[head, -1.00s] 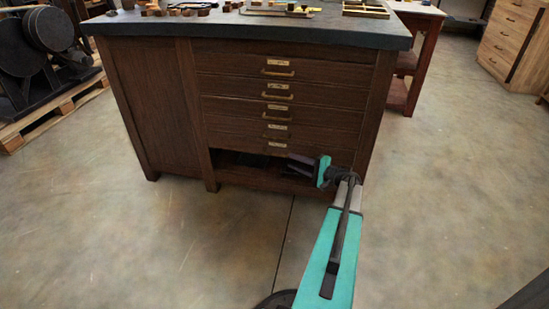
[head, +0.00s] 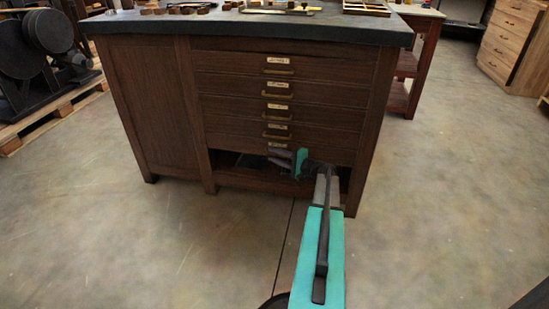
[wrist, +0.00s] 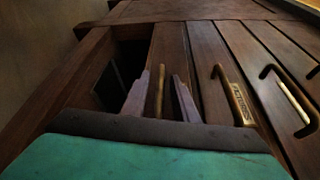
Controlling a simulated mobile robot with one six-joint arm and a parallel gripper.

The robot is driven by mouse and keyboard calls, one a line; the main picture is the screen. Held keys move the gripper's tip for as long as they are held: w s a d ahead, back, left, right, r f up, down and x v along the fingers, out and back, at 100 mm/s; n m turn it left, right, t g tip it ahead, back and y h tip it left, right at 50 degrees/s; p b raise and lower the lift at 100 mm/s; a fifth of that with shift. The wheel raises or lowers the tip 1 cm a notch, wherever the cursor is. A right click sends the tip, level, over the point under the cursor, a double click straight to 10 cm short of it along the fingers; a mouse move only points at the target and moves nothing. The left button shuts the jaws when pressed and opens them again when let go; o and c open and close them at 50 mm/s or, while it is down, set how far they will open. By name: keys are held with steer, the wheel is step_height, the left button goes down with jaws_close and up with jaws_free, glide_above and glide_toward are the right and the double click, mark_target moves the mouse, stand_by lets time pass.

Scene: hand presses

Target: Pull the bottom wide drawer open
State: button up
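The bottom wide drawer (head: 230,142) is the lowest dark wooden front in the cabinet, above an open dark recess. It looks flush with the drawers above. In the wrist view the bottom drawer (wrist: 167,45) has a brass bar handle (wrist: 160,88) between my two fingers. My gripper (wrist: 161,92) is open, one finger on each side of the handle, with a gap visible on both sides. In the head view my gripper (head: 278,156) is at the drawer's lower middle and hides its handle.
Several shut drawers with brass handles (head: 277,118) and labels lie above. The open recess (head: 228,160) is below. A dark worktop (head: 240,28) with small items tops the cabinet. A red-brown stand (head: 403,85) is at the right. The concrete floor in front is clear.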

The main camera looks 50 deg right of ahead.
jaws_close()
stand_by(1.4)
steer(key=shift+s+a, duration=0.1)
steer(key=shift+a, duration=0.1)
